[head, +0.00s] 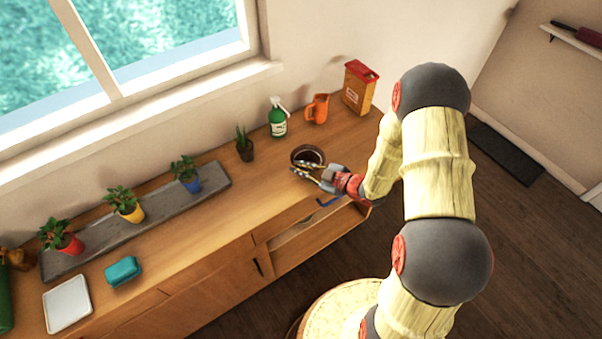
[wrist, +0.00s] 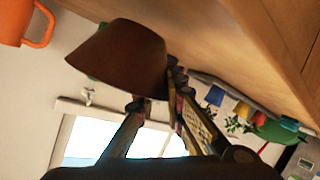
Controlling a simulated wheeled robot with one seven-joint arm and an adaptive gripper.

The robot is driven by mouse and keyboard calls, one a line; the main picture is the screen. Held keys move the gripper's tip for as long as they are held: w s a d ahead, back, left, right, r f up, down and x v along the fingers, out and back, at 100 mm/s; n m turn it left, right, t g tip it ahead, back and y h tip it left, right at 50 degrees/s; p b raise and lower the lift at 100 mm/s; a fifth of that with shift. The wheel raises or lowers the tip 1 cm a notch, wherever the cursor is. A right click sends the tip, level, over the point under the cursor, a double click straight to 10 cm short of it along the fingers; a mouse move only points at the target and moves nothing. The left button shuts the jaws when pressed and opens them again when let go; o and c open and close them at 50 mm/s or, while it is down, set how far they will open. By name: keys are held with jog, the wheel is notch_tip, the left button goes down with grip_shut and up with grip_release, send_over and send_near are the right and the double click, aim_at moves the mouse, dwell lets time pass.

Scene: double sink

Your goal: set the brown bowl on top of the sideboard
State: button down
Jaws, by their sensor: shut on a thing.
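The brown bowl (head: 308,153) is at the right part of the wooden sideboard (head: 205,228) in the head view, dark inside and upright. My gripper (head: 306,171) reaches it from the front right, with its fingers at the bowl's near rim. In the wrist view, which is turned over, the brown bowl (wrist: 120,55) fills the upper left, and the fingers of my gripper (wrist: 168,95) are shut on its rim. Its base is close to the wood of the sideboard top (wrist: 205,35); I cannot tell whether it touches. The fingers hide part of the rim.
Left are a grey tray (head: 152,214) with potted plants, a teal block (head: 123,271) and a white plate (head: 68,303).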

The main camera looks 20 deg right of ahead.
jog(key=shift+f, duration=1.1)
jog(key=shift+s+f, duration=0.1)
jog(key=shift+f, duration=0.05)
jog(key=c, duration=1.9)
grip_release()
